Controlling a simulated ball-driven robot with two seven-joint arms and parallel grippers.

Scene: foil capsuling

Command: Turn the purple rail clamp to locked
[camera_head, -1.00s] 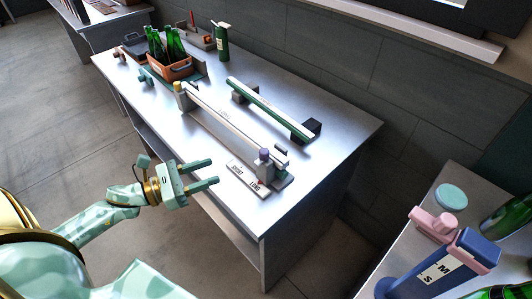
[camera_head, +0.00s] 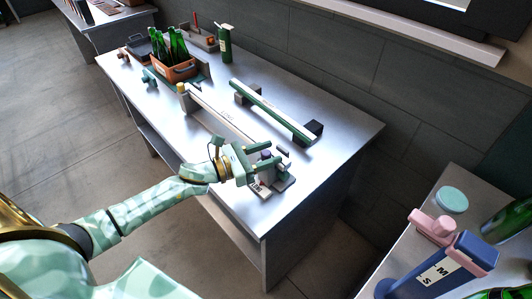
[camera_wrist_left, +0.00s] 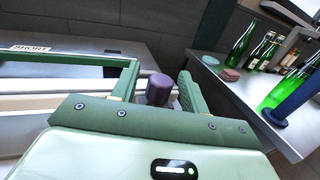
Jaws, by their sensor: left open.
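The purple rail clamp (camera_head: 266,155) is a short round knob at the near end of a pale rail (camera_head: 228,124) on the metal table. In the left wrist view the purple clamp (camera_wrist_left: 159,89) stands upright between my two fingers, with a gap showing on each side. My left gripper (camera_head: 269,156) is open around it; its fingers partly hide the clamp in the head view. It also shows in the left wrist view (camera_wrist_left: 160,78). The locked or unlocked marking of the clamp cannot be read. My right gripper is not in view.
A yellow knob (camera_head: 181,88) marks the rail's far end. A second rail with a green side (camera_head: 270,110) lies behind, near a "SHORT" label (camera_wrist_left: 30,49) in the wrist view. An orange crate (camera_head: 176,70) of green bottles stands farther back. A blue holder (camera_head: 448,268) stands on the right table.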

